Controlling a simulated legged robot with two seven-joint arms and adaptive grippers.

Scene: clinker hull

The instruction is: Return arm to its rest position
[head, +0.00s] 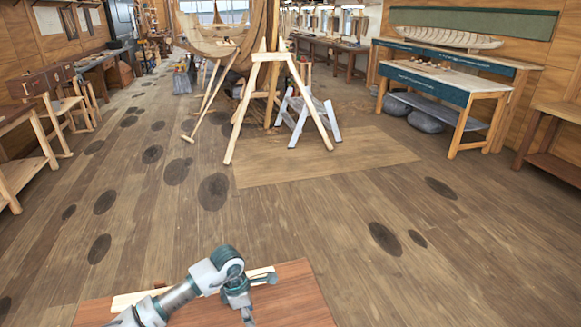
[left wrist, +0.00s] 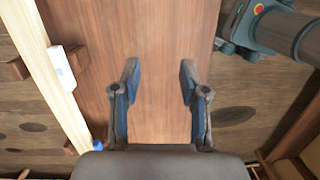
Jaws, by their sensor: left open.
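My left arm comes in at the bottom of the head view and bends down over a reddish-brown wooden bench top (head: 295,300). Its gripper (head: 248,297) is above the bench. In the left wrist view my left gripper (left wrist: 160,82) is open, with its two fingers apart and nothing between them. Bare bench top (left wrist: 155,35) shows behind the fingers. My right gripper is in neither view.
A pale wooden plank (left wrist: 48,75) lies along the bench's left side in the wrist view, with a white block (left wrist: 60,67) beside it. Sawhorses (head: 278,100) and a boat hull (head: 215,35) stand farther off. Open floor (head: 330,220) lies beyond the bench.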

